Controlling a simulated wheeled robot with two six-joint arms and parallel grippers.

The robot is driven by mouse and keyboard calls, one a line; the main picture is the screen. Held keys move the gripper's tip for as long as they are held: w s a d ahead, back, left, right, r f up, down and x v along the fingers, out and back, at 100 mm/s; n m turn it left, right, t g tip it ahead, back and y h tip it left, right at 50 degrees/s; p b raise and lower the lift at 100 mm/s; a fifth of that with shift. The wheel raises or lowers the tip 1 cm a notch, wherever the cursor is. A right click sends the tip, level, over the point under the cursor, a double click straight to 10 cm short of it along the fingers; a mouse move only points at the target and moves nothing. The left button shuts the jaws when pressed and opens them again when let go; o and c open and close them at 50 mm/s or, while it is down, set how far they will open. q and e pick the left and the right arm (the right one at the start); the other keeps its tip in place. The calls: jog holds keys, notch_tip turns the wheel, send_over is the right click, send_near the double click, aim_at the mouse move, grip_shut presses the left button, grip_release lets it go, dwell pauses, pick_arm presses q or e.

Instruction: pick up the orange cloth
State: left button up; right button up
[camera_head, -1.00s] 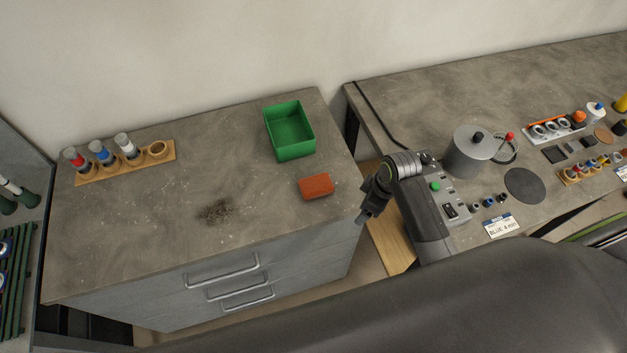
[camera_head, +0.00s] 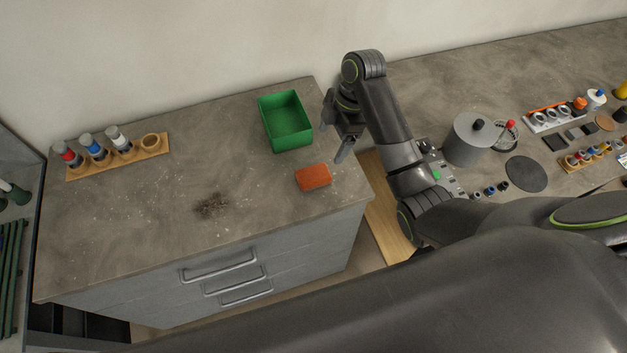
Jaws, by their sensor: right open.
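The orange cloth (camera_head: 313,177) is a small folded red-orange block lying flat on the grey cabinet top (camera_head: 130,220), near its right front edge. My right gripper (camera_head: 333,141) is open and empty. It appears above the right side of the cabinet top, up and to the right of the cloth in the picture, apart from it. My left gripper is not in view.
A green open bin (camera_head: 286,121) stands behind the cloth, close to my right gripper. A dark patch of debris (camera_head: 211,206) lies left of the cloth. A wooden rack (camera_head: 118,156) with several capped bottles is at the back left. The right bench holds a grey canister (camera_head: 468,141).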

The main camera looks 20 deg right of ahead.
jog(key=b, duration=0.4)
send_near(315, 174)
notch_tip(315, 174, down, 2)
jog(key=shift+s+f, duration=0.1)
jog(key=shift+f, duration=0.1)
jog(key=shift+a+f+p, duration=0.25)
jog(key=shift+f+p, duration=0.05)
jog(key=shift+p, duration=0.1)
jog(key=shift+a+f, duration=0.15)
jog(key=shift+f, duration=0.35)
jog(key=x, duration=0.2)
jog(key=p+x, duration=0.1)
jog(key=x, duration=0.1)
jog(key=shift+a+r, duration=0.1)
jog(key=shift+a, duration=0.15)
jog(key=shift+a+f+p, duration=0.15)
jog(key=shift+f+p, duration=0.15)
jog(key=shift+f, duration=0.35)
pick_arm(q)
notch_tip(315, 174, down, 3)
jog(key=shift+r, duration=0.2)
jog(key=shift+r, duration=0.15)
pick_arm(e)
jog(key=shift+f, duration=0.25)
